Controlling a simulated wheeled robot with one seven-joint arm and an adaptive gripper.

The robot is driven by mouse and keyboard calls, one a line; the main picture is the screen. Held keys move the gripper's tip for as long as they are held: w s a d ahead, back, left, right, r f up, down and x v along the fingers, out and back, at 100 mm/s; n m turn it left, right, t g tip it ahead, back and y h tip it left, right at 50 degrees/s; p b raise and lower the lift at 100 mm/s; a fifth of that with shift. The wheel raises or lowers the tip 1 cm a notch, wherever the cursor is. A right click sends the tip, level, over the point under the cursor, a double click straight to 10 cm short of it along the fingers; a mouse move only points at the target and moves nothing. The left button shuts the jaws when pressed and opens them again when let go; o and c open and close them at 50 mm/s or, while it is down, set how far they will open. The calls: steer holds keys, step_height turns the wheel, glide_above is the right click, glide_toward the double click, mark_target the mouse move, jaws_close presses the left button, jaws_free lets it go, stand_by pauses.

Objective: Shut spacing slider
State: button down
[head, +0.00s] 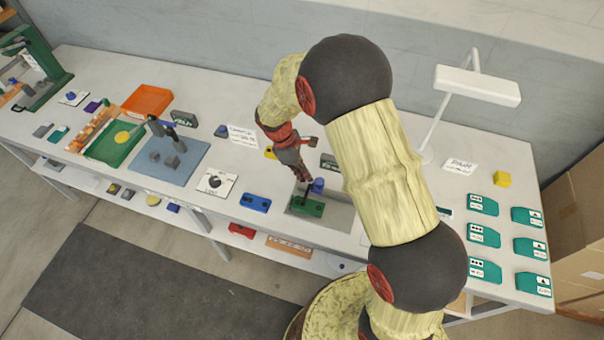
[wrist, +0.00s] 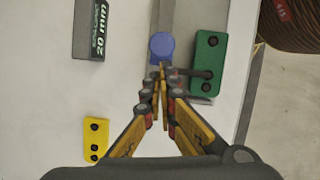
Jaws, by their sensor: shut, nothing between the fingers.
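A blue round knob (wrist: 161,46), likely the spacing slider's, stands on a grey strip in the wrist view; in the head view the blue knob (head: 318,186) is near the arm's tip. A green block (wrist: 206,64) with dark round studs and a dark bar lies beside it to the right; in the head view the green block (head: 306,207) sits on a grey plate (head: 338,215). My gripper (wrist: 163,72) is shut and empty, its tips right by the knob; I cannot tell if they touch. It also shows in the head view (head: 306,179).
A dark block marked 20 mm (wrist: 93,30) and a yellow block (wrist: 96,139) lie to the left in the wrist view. A blue block (head: 255,203) lies left of the plate. A white lamp (head: 477,86) and several teal cards (head: 483,236) are on the right.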

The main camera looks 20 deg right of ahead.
steer(key=shift+d, duration=0.1)
steer(key=s+d+p, duration=0.1)
steer(key=s+d, duration=0.3)
steer(key=d, duration=0.1)
steer(key=s+d+p, duration=0.1)
steer(key=s+d, duration=0.1)
steer(key=d, duration=0.1)
steer(key=shift+s+d+r+p, duration=0.1)
steer(key=shift+s+d+p, duration=0.05)
steer(key=shift+d+p, duration=0.15)
steer(key=shift+s+d, duration=0.15)
steer(key=shift+s, duration=0.05)
steer(key=r+p, duration=0.1)
glide_above(315, 190)
steer(key=s+d, duration=0.1)
steer(key=d, duration=0.1)
steer(key=shift+d+r, duration=0.2)
steer(key=v, duration=0.8)
steer(key=shift+r+p, duration=0.35)
steer(key=shift+p, duration=0.1)
